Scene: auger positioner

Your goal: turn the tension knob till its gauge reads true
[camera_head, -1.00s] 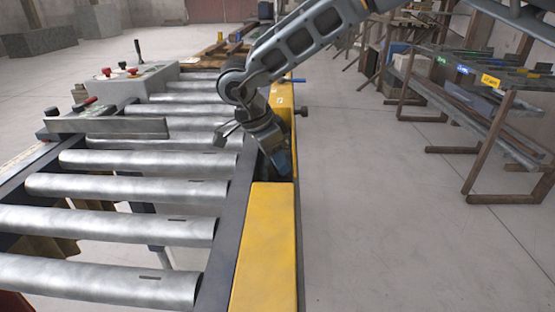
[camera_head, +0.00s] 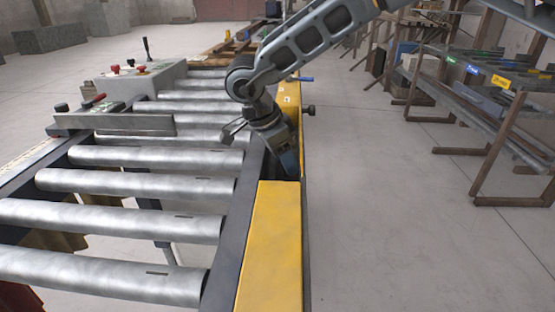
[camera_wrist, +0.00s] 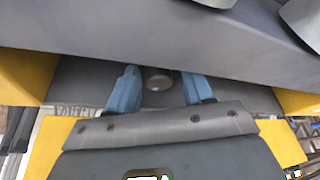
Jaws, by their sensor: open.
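My gripper (camera_head: 288,165) points down into a gap in the yellow side rail (camera_head: 268,250) of the roller conveyor, in the head view. In the wrist view my gripper (camera_wrist: 158,84) shows two blue fingers, spread apart. A small round grey knob (camera_wrist: 157,79) lies between them, with a gap to the finger on each side; it looks like the tension knob, but I cannot be sure. My gripper holds nothing. In the head view the arm and rail hide this spot. No gauge face can be read in either view.
Metal rollers (camera_head: 150,183) fill the conveyor left of the rail. A dark side knob (camera_head: 308,110) and a blue lever (camera_head: 301,79) stick out beyond my gripper. A control box (camera_head: 150,80) stands at the far left. The floor (camera_head: 390,230) on the right is clear up to a rack.

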